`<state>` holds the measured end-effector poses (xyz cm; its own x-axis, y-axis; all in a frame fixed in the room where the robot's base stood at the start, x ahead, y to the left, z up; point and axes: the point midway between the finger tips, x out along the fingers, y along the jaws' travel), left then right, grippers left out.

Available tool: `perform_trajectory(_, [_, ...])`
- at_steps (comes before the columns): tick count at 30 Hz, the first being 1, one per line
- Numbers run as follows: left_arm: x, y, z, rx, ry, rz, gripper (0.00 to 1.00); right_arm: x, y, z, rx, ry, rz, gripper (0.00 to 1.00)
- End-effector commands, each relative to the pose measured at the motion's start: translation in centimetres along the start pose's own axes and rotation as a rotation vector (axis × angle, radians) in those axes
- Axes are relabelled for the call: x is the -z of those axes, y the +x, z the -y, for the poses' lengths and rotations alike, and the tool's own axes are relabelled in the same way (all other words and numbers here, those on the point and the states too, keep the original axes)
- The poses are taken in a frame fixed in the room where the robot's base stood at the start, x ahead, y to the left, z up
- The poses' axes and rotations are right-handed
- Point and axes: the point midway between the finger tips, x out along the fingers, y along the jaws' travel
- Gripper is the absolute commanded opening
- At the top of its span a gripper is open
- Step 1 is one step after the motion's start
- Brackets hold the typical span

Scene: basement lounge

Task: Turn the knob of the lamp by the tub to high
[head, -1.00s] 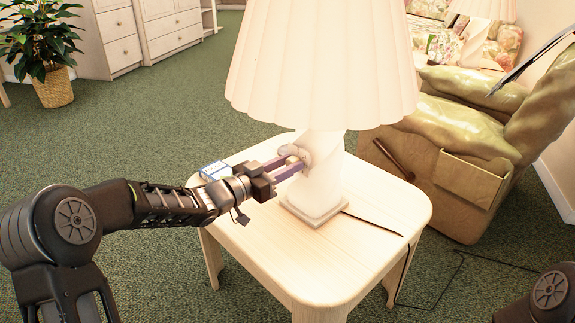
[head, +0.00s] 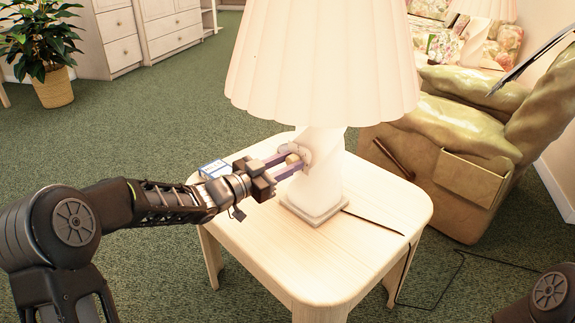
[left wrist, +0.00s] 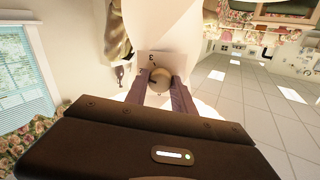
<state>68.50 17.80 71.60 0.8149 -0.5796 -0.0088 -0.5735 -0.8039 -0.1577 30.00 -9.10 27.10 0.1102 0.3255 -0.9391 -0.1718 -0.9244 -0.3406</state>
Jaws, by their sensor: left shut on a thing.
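The lamp (head: 322,170) stands on a small pale wooden table, with a wide pleated shade over a twisted white body and a square foot. Its round knob (head: 293,159) sits on a plate on the body's left side. My left gripper (head: 290,164) is shut on the knob, one finger on each side. In the left wrist view the knob (left wrist: 159,80) lies between the two fingers, in front of a pale plate (left wrist: 160,62) with small dark marks. I cannot read the setting for certain. My right gripper is out of view; no tub shows.
A small blue and white box (head: 214,169) lies on the table (head: 330,262) behind my left wrist. A cord runs from the lamp over the table's right edge to the floor. A tan recliner (head: 460,150) stands close on the right.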

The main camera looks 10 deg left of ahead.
Motion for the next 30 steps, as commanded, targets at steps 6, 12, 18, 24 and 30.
perform_trajectory(6, [-0.2, 0.0, -0.1, -0.002, 0.179, 0.009, 0.0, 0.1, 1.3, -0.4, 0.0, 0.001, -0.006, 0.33])
perform_trajectory(12, [-0.3, 0.0, -0.2, -0.002, 0.363, 0.017, 0.0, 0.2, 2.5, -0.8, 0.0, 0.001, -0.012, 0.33])
perform_trajectory(18, [-0.2, 0.1, -0.2, -0.002, 0.525, 0.025, 0.0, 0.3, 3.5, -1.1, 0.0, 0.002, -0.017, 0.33])
perform_trajectory(24, [-0.2, 0.0, -0.2, -0.001, 0.64, 0.031, 0.0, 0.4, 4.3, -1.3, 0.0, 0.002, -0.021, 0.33])
perform_trajectory(30, [-0.1, 0.0, -0.2, -0.002, 0.696, 0.035, 0.0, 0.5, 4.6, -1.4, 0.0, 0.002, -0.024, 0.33])
